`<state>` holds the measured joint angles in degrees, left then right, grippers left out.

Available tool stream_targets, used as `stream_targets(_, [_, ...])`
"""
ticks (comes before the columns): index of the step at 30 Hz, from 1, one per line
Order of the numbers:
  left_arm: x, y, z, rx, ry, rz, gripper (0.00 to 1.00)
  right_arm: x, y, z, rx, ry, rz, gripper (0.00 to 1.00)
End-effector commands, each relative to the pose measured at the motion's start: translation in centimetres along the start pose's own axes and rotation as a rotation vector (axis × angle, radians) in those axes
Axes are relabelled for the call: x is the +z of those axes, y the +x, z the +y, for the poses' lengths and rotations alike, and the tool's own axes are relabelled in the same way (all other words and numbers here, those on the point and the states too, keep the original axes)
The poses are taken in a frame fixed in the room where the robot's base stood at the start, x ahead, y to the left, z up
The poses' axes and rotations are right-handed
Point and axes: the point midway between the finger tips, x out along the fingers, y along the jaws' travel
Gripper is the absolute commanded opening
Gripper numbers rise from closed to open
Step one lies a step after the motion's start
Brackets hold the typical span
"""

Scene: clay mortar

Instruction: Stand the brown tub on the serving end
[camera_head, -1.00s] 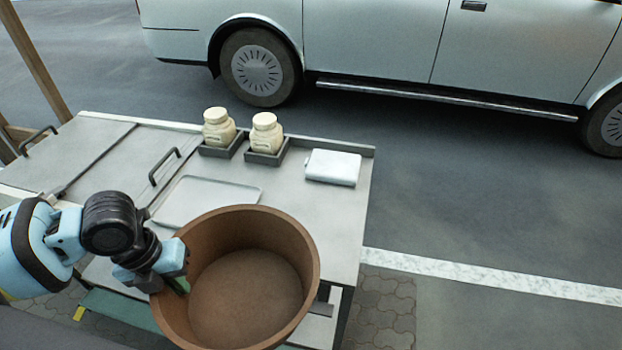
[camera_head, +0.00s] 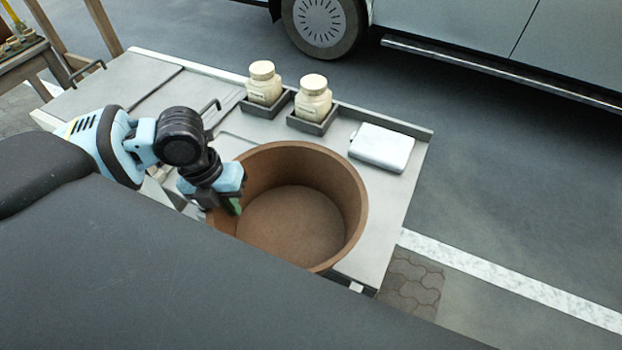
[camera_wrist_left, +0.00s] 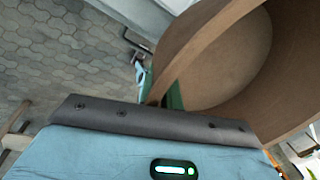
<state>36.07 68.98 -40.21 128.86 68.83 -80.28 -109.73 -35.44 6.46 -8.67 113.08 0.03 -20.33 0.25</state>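The brown tub (camera_head: 295,215) is a wide, round, empty vessel, upright, in front of or over the near right part of the metal cart top (camera_head: 395,215). I cannot tell whether its base rests on the cart. My left gripper (camera_head: 228,200) is at the tub's left rim, its fingers shut on the wall. In the left wrist view the tub (camera_wrist_left: 225,60) fills the upper right, and its wall passes between the green-padded fingers of the left gripper (camera_wrist_left: 160,95). My right gripper is not in view.
Two cream jars (camera_head: 264,83) (camera_head: 313,98) stand in dark holders at the cart's back edge. A white folded item (camera_head: 381,147) lies to their right. A tray (camera_head: 230,145) is partly hidden behind the tub. A parked vehicle (camera_head: 480,40) stands beyond. My own dark body covers the lower left.

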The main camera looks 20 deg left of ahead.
Motion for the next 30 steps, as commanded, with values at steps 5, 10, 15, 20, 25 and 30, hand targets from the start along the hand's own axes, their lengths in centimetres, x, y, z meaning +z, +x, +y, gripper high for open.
stream_targets(5, [2.2,0.5,-2.5,-0.010,0.000,-0.004,0.00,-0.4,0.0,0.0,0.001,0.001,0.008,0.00])
stream_targets(10, [4.5,1.2,-4.9,-0.010,0.001,-0.004,0.00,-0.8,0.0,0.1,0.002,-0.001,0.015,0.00])
stream_targets(15, [6.9,2.0,-7.5,-0.008,0.002,-0.003,0.00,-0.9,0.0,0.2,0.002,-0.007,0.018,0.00])
stream_targets(20, [8.7,2.7,-9.3,-0.005,0.001,-0.002,0.00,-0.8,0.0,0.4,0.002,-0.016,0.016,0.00])
stream_targets(25, [9.6,3.1,-10.1,-0.004,0.000,-0.002,0.00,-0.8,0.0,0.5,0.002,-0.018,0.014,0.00])
stream_targets(30, [9.7,3.1,-10.2,-0.004,0.001,-0.002,0.00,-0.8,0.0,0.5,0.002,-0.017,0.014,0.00])
